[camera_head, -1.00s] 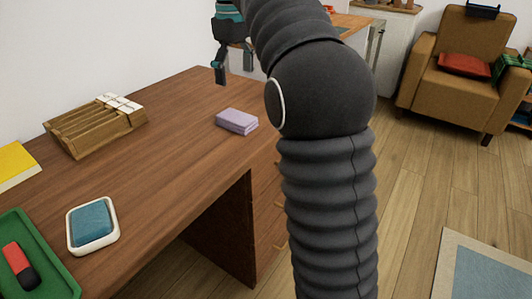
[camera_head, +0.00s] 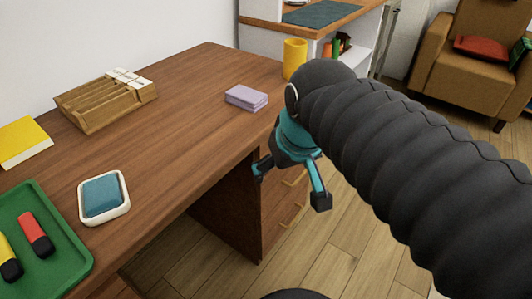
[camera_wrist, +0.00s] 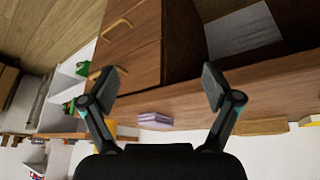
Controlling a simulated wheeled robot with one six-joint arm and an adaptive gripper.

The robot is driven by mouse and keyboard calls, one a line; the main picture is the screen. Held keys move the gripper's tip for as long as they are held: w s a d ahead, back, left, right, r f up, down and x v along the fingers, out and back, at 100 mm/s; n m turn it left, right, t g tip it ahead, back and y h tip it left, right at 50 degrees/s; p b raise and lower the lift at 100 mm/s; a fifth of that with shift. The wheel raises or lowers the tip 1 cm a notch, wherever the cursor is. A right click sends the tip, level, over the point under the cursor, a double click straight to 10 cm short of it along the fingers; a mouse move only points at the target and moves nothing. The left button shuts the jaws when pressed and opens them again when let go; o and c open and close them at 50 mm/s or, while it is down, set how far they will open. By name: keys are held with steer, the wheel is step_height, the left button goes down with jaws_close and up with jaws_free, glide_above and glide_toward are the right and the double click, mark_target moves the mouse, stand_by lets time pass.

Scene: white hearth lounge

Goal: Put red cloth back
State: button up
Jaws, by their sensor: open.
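A flat red item (camera_head: 482,47) lies on the seat of the tan armchair (camera_head: 450,48) at the upper right of the head view. I cannot tell whether it is a cloth or a cushion. No other red cloth is clearly visible. My gripper (camera_head: 290,187) is open and empty, hanging beside the desk's right edge in front of its drawers. In the wrist view my gripper (camera_wrist: 160,88) has its fingers spread wide with nothing between them.
The wooden desk (camera_head: 165,155) holds a lilac stack (camera_head: 247,98), a slatted wooden rack (camera_head: 85,103), a blue pad (camera_head: 102,197) and a green tray (camera_head: 65,263) with markers. A yellow cup (camera_head: 294,58) stands behind. Floor between desk and armchair is open.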

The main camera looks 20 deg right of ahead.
steer(key=shift+m+t, duration=0.3)
steer(key=shift+m, duration=0.1)
steer(key=s+f, duration=0.1)
steer(key=f, duration=0.1)
steer(key=s+f, duration=0.2)
steer(key=shift+s+f, duration=0.1)
steer(key=shift+s, duration=0.1)
stand_by(0.6)
